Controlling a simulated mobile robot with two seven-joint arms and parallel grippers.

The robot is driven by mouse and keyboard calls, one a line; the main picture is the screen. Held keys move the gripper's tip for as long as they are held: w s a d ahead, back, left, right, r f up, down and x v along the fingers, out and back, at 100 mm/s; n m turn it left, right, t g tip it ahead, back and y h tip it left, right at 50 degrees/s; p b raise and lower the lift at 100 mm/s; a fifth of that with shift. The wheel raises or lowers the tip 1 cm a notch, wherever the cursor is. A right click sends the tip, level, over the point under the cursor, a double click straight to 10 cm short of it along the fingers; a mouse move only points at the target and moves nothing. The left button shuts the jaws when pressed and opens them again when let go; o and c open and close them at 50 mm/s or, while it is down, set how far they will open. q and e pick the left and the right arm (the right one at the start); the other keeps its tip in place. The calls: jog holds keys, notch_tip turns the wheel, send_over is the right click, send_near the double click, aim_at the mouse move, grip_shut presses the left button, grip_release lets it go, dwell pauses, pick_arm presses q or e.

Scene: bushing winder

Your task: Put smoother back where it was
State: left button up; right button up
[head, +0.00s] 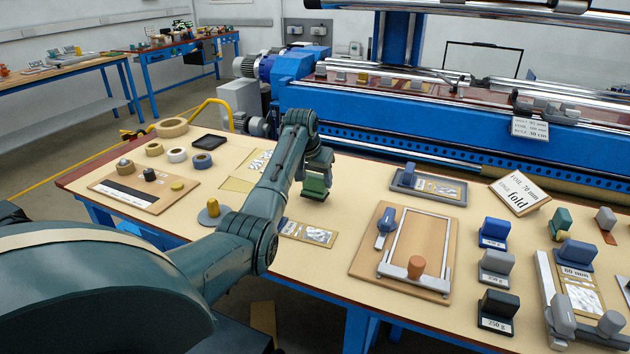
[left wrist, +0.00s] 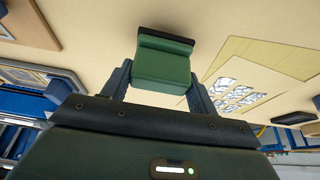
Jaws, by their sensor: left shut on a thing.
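The smoother is a green block with a dark edge. In the head view the smoother (head: 315,187) is at the middle of the table, under my left gripper (head: 317,170). In the left wrist view the smoother (left wrist: 162,68) sits between the two fingers of my left gripper (left wrist: 160,85), which is shut on it. I cannot tell whether its lower edge touches the table. My right gripper is not in view.
A foil sheet (head: 308,232) lies near the smoother, partly behind my arm. A wooden board with a frame (head: 448,238), a grey tray (head: 455,199) and several labelled blocks, one blue (head: 494,232), stand to the right. Tape rolls (head: 177,155) lie left. Bare table surrounds the smoother.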

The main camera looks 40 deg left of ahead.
pick_arm(q)
jog(key=shift+f, duration=0.7)
jog(key=shift+f, duration=0.1)
jog(key=o, duration=0.9)
jog(key=shift+o, duration=0.2)
jog(key=b+v, duration=0.1)
jog(key=v, duration=1.1)
jog(key=shift+b, duration=0.3)
jog(key=shift+s, duration=0.1)
